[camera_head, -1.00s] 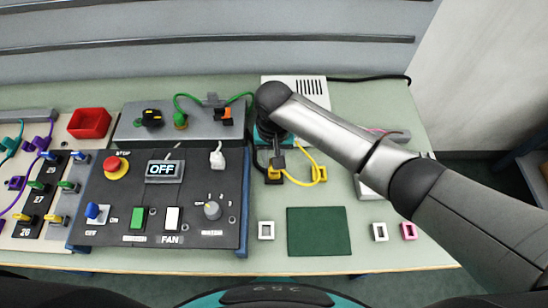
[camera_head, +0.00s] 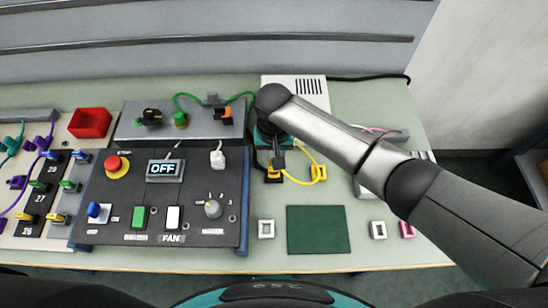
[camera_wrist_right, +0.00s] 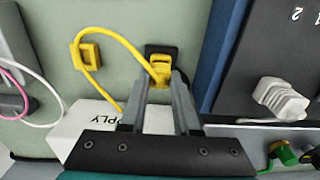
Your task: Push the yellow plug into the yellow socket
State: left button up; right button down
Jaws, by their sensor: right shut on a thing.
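The yellow plug (camera_wrist_right: 160,68) is between the fingertips of my right gripper (camera_wrist_right: 163,80), which is shut on it. In the head view the gripper (camera_head: 277,163) is partly covered by my right wrist. The plug is at the yellow socket (camera_wrist_right: 161,49), which has a black base. The plug and socket overlap in the wrist view, so I cannot tell how deeply the plug sits. The socket also shows in the head view (camera_head: 273,178). A yellow cable (camera_wrist_right: 120,40) loops from the plug towards the supply box. My left gripper is out of view.
A yellow block (camera_wrist_right: 90,54) stands beside the cable loop. The white supply box (camera_wrist_right: 82,125) is close to the gripper. The dark control panel (camera_head: 190,215) has a white plug (camera_head: 217,158) on it.

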jog(key=shift+f+b, duration=0.35)
jog(key=shift+f, duration=0.35)
jog(key=c, duration=0.6)
grip_release()
jog(key=shift+o, duration=0.5)
jog(key=o, duration=0.4)
notch_tip(320, 180, up, 9)
jog(key=p, duration=1)
jog(key=shift+f, duration=0.25)
